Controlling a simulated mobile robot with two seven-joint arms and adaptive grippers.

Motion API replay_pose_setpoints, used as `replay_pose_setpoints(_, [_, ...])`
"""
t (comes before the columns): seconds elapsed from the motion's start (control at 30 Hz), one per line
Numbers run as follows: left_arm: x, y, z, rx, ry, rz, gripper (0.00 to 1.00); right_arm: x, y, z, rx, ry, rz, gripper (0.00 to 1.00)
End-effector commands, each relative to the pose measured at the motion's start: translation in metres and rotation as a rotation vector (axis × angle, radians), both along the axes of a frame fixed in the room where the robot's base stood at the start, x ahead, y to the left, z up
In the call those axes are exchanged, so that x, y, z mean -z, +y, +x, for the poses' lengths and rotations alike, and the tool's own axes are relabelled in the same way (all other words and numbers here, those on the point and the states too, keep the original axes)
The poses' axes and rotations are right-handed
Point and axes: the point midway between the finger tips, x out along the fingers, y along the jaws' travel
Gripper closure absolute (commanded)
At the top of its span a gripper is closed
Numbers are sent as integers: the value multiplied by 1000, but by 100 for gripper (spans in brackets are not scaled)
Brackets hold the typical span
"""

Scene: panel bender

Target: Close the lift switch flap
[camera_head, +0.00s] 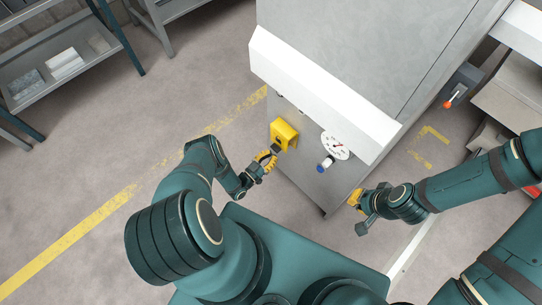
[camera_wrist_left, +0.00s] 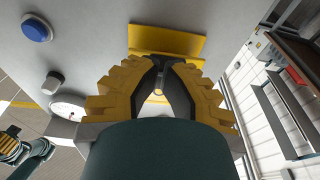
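The yellow lift switch flap (camera_head: 284,131) is on the front panel of the grey machine. Its housing shows a dark recess below the raised yellow top, so the flap looks open. In the left wrist view the yellow flap (camera_wrist_left: 165,41) is a wide plate just beyond my fingertips. My left gripper (camera_head: 273,152) is close in front of the housing, at its lower left. In the wrist view the left gripper (camera_wrist_left: 161,66) has its dark fingertips drawn together with nothing clearly held. Contact with the flap cannot be told. My right gripper (camera_head: 356,198) is away to the right, near the machine's lower edge.
A round white dial (camera_head: 335,146) and a blue button (camera_head: 325,163) are on the panel right of the flap. A white ledge (camera_head: 322,92) juts out above. A red-tipped lever (camera_head: 451,101) is farther right. A shelf (camera_head: 65,62) stands far left; floor between is clear.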

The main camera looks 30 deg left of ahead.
Motion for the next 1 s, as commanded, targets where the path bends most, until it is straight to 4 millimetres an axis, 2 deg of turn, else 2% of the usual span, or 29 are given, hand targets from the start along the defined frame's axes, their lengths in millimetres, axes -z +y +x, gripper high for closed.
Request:
replay_pose_setpoints(0.17, [1,1,-3,-1,1,0,100,0,0,0,0,0,0,100])
replay_pose_setpoints(0.27, [2,5,-12,-2,2,-1,100,0,0,0,0,0,0,100])
replay_pose_setpoints(0.7, [16,32,-89,-1,2,1,100,0,0,0,0,0,0,100])
replay_pose_setpoints(0.83, [18,37,-104,-1,2,1,100,0,0,0,0,0,0,100])
replay_pose_setpoints(1.0, [19,40,-112,0,0,0,100,0,0,0,0,0,0,100])
